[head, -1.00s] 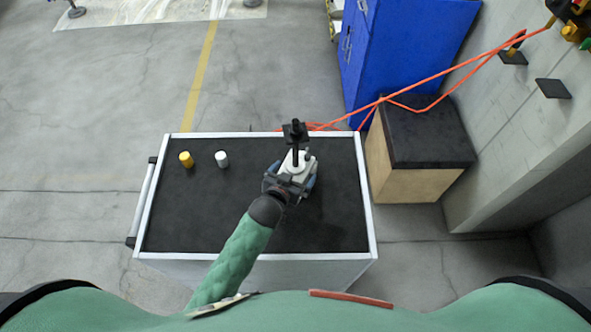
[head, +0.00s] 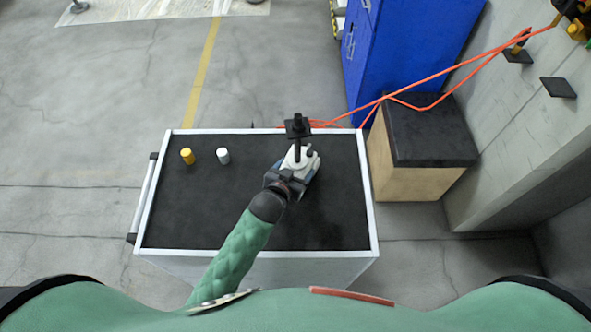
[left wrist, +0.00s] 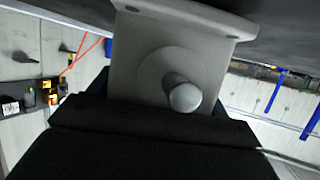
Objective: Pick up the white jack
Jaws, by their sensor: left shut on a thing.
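The white jack (head: 311,164) is over the right half of the black table top, with a dark screw and a black top plate (head: 298,126). My left gripper (head: 290,180) is shut on its near side. In the left wrist view, the jack's pale body (left wrist: 140,50) with a round stub fills the upper middle, and my dark left gripper (left wrist: 170,122) shows below it. The jack looks close to upright. Whether its base touches the table is hard to tell. My right gripper is not in view.
The black-topped table (head: 215,215) has a pale raised rim. A wooden box (head: 420,150) and a blue cabinet (head: 415,50) stand to the right. The table's left front is clear.

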